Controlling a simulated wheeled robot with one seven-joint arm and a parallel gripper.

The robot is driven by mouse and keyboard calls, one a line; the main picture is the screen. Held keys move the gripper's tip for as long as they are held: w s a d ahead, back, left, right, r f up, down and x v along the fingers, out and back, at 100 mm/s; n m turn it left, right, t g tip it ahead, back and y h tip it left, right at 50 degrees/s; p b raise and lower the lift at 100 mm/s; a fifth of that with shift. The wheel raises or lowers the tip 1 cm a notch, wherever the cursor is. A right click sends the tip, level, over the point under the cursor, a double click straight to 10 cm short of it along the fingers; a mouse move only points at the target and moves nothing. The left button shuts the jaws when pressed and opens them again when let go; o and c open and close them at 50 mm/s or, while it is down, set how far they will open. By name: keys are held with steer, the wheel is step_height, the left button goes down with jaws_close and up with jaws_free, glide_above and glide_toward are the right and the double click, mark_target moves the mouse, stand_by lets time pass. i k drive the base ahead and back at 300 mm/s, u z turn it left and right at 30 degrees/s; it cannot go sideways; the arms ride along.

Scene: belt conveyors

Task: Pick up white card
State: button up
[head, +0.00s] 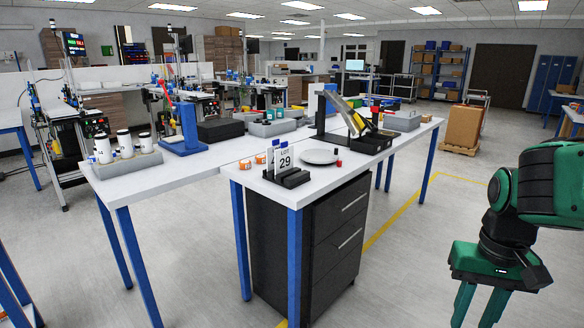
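A white card (284,160) printed with "LOT 29" stands upright in a black slotted holder (289,178) near the front corner of the white table. A second white card (271,158) stands just behind and left of it, mostly hidden. My gripper (480,308) is at the lower right, pointing down, well away from the cards and out past the table's edge. Its two green fingers are spread apart, with nothing seen between them; the tips run to the bottom edge of the picture.
A white round plate (320,156) lies right of the cards, with small red and black pieces beside it. Orange rolls (246,164) sit to the left. A black tray (370,142) lies behind the plate. A black drawer cabinet (325,235) stands under the table. Open floor lies to the right.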

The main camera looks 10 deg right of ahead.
mark_target(283, 156)
steer(key=k, duration=0.4)
steer(key=z, duration=0.6)
steer(key=i, duration=2.25)
steer(key=u, duration=1.05)
steer(key=i, duration=0.35)
steer(key=u, duration=0.1)
